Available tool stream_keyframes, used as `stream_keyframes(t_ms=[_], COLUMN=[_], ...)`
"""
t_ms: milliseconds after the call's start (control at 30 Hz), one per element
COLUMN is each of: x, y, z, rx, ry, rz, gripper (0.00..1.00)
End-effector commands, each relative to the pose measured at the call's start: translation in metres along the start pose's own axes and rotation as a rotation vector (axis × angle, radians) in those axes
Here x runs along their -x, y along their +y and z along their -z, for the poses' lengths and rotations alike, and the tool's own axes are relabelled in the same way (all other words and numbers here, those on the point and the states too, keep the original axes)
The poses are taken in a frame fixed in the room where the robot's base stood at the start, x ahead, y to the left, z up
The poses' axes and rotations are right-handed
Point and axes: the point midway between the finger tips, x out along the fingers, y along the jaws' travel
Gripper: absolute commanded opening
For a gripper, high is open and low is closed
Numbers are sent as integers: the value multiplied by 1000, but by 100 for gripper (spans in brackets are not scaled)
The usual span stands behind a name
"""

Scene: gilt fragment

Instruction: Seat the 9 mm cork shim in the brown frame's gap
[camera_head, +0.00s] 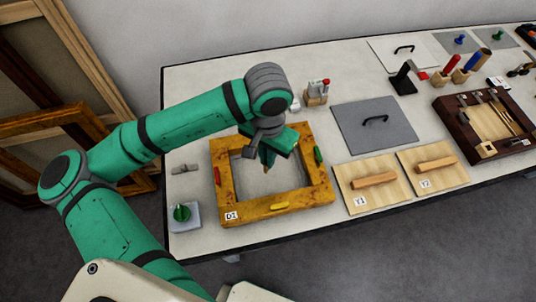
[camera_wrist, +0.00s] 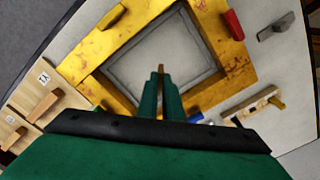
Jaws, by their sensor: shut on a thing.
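My gripper (camera_head: 268,160) hangs over the opening of the ochre-brown frame labelled D1. It is shut on a small brown piece, seemingly the cork shim (camera_head: 266,170), whose tip pokes out below the jaws. In the wrist view my gripper (camera_wrist: 161,78) points at the grey panel inside the frame, with the shim's end (camera_wrist: 161,68) between the fingertips. The frame (camera_head: 226,180) lies flat on the table and also shows in the wrist view (camera_wrist: 130,42). Red, green and yellow blocks sit on its sides. I cannot make out the gap, and the shim's contact is unclear.
Boards Y1 (camera_head: 355,203) and Y2 (camera_head: 450,175) with wooden handles lie right of the frame. A grey handled plate (camera_head: 357,138) is behind them. A dark brown tray (camera_head: 451,124) holds tools. A green-knobbed block (camera_head: 194,222) and a small grey piece (camera_head: 184,169) lie left.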

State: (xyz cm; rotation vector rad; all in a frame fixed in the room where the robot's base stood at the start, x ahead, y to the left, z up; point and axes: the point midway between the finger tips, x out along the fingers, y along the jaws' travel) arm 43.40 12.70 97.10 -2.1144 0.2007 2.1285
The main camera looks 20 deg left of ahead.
Motion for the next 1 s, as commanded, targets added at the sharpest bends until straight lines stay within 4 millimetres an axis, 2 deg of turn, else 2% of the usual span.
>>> stream_keyframes(t_ms=[133,200,233,633,767,1000], x=[-1,-1,-1,5,21,71], y=[1,1,1,0,0,0], z=[0,0,0,1,1,1], rx=[-2,-2,-2,-1,-1,-1], ry=[0,0,0,1,3,3], rz=[-1,0,0,2,2,2], gripper=[0,23,25,25,25,25])
